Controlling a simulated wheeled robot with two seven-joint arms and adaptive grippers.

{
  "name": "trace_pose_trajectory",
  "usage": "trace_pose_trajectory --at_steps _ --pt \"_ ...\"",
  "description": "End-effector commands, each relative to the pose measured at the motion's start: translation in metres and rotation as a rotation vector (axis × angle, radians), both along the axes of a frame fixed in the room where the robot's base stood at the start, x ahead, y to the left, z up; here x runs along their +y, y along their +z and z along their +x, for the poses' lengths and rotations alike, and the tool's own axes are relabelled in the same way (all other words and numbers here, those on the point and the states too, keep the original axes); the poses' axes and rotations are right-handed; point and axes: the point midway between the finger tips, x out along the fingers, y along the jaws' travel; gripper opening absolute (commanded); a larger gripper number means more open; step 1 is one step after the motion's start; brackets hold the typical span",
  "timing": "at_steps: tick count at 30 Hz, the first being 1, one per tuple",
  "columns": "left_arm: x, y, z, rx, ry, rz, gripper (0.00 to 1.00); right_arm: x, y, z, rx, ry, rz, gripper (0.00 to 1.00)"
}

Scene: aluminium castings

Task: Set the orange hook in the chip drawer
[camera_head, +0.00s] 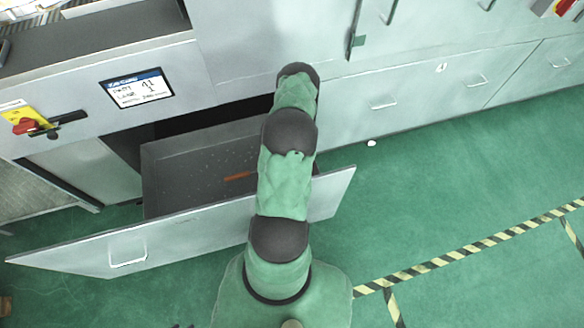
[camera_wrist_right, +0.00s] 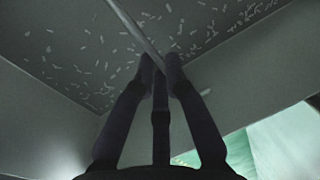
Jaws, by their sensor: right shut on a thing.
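The orange hook (camera_head: 238,176) shows in the head view as a short orange strip inside the open chip drawer (camera_head: 180,220), just left of my arm, which hides the rest. In the right wrist view my right gripper (camera_wrist_right: 163,66) has its dark fingers closed on a thin grey-looking rod (camera_wrist_right: 133,26), which seems to be the hook. The rod slants from the top edge to the fingertips, above or against the drawer floor; I cannot tell which. The drawer floor is scattered with pale chips. My right gripper is hidden behind the arm in the head view. My left gripper is not in view.
The drawer's front panel with its handle (camera_head: 127,262) stands pulled out from the grey machine. A small screen (camera_head: 137,88) and a red switch (camera_head: 26,126) are above it. Closed cabinet fronts (camera_head: 430,90) line the right. Green floor (camera_head: 450,190) is clear there.

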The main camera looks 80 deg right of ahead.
Motion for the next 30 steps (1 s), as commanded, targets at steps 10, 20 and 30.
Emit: trace_pose_trajectory --at_steps 10,20,30 --pt "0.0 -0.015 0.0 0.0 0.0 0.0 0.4 0.0 -0.032 0.0 0.0 0.0 0.0 0.0" --pt "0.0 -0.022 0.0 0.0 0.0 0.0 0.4 -0.001 -0.05 0.0 0.0 0.0 -0.002 0.0" --pt "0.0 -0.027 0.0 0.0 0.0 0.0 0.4 0.0 -0.057 0.0 0.0 0.0 -0.001 0.0"
